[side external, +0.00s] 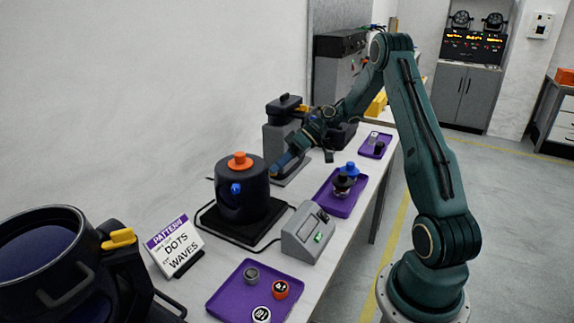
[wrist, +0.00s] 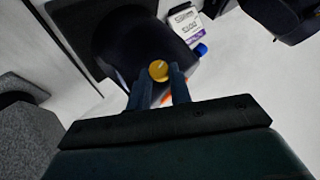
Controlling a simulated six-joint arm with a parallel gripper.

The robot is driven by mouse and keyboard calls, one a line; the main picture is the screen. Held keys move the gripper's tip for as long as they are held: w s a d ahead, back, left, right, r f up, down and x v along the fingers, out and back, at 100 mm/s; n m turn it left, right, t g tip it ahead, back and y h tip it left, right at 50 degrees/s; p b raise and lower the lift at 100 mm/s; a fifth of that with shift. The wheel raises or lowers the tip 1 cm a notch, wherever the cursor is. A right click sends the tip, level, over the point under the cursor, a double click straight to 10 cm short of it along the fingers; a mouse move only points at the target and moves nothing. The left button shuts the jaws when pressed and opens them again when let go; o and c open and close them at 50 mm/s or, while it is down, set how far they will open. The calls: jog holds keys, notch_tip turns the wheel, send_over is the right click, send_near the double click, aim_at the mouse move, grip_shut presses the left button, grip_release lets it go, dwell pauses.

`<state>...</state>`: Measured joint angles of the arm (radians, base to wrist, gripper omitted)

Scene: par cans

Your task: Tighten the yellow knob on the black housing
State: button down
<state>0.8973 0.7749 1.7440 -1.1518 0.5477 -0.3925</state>
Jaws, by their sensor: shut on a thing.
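The black housing (side external: 243,205) stands on a dark square base on the bench, with an orange knob (side external: 239,160) on top and a blue knob (side external: 235,189) on its front. The yellow knob (wrist: 158,70) shows on the housing's dark side in the wrist view; the side view hides it. My gripper (side external: 275,170) reaches in from the right against the housing. In the wrist view my gripper (wrist: 161,79) has its two blue fingers on either side of the yellow knob, shut on it. The exact contact is hard to see.
A purple tray (side external: 232,304) with several small knobs lies in front. Another purple tray (side external: 325,204) holds dark and blue knobs. A grey switch box (side external: 306,236), a pattern sign (side external: 174,246) and a large lamp (side external: 35,255) stand nearby. A grey block fixture (side external: 279,146) stands behind the housing.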

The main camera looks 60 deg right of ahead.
jog(key=shift+d+f+m+g+y, duration=0.15)
jog(key=shift+m+g+y, duration=0.15)
jog(key=shift+m+y, duration=0.4)
jog(key=c, duration=1.3)
grip_release()
jog(key=shift+o, duration=0.2)
